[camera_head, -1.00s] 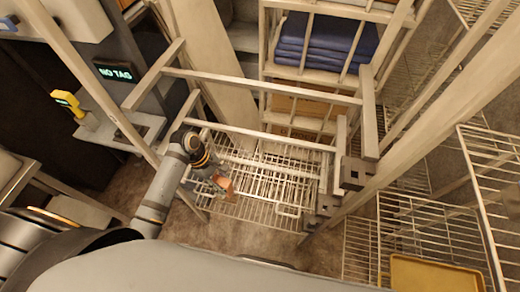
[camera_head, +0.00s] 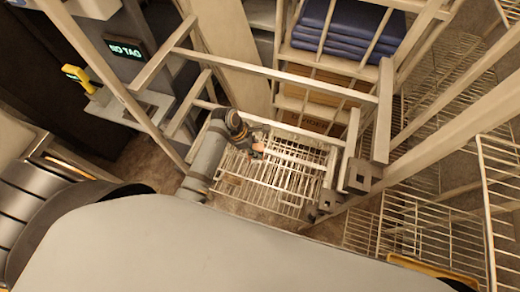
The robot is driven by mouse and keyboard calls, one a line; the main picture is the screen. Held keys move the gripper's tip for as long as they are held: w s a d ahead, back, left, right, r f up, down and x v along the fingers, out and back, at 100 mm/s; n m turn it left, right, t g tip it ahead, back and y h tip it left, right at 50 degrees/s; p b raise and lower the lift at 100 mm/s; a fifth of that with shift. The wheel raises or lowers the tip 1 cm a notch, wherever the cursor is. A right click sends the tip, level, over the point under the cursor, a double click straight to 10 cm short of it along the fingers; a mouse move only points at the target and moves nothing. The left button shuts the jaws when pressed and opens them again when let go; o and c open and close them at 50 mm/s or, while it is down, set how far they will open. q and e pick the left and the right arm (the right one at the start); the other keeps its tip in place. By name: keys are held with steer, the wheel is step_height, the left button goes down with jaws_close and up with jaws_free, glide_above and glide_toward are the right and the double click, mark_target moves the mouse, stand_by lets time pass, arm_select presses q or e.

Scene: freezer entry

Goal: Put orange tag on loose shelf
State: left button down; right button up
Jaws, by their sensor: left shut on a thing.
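My left gripper (camera_head: 256,151) is shut on a small orange tag (camera_head: 258,148), of which only a bit shows past the fingers. It is above the left far part of a wire shelf (camera_head: 275,187), inside a beige metal frame. I take this wire shelf for the loose shelf, though I cannot tell whether it is loose. I cannot tell whether the tag touches the wires. My right gripper is not in view.
Beige frame rails (camera_head: 270,70) cross above the wire shelf. A dark display reading "NO TAG" (camera_head: 124,48) and a yellow handheld device (camera_head: 77,76) are at the left. Folded blue cloths (camera_head: 345,32) are stacked at the back. A yellow tray (camera_head: 430,270) lies at the lower right.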

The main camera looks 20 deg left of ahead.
arm_select(q)
steer(key=shift+w+d+f, duration=0.2)
steer(key=shift+w+f, duration=0.7)
steer(key=shift+f, duration=0.25)
steer(key=shift+w+f, duration=0.1)
steer(key=shift+f, duration=0.05)
steer(key=f, duration=0.3)
steer(key=shift+w+d+f, duration=0.1)
steer(key=shift+w+f, duration=0.1)
steer(key=shift+f, duration=0.05)
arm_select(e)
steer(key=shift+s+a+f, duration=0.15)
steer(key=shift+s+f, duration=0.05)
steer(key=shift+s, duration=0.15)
arm_select(q)
steer(key=c, duration=0.9)
jaws_free()
steer(key=shift+c, duration=0.2)
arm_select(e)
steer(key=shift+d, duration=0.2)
arm_select(q)
steer(key=shift+s, duration=0.1)
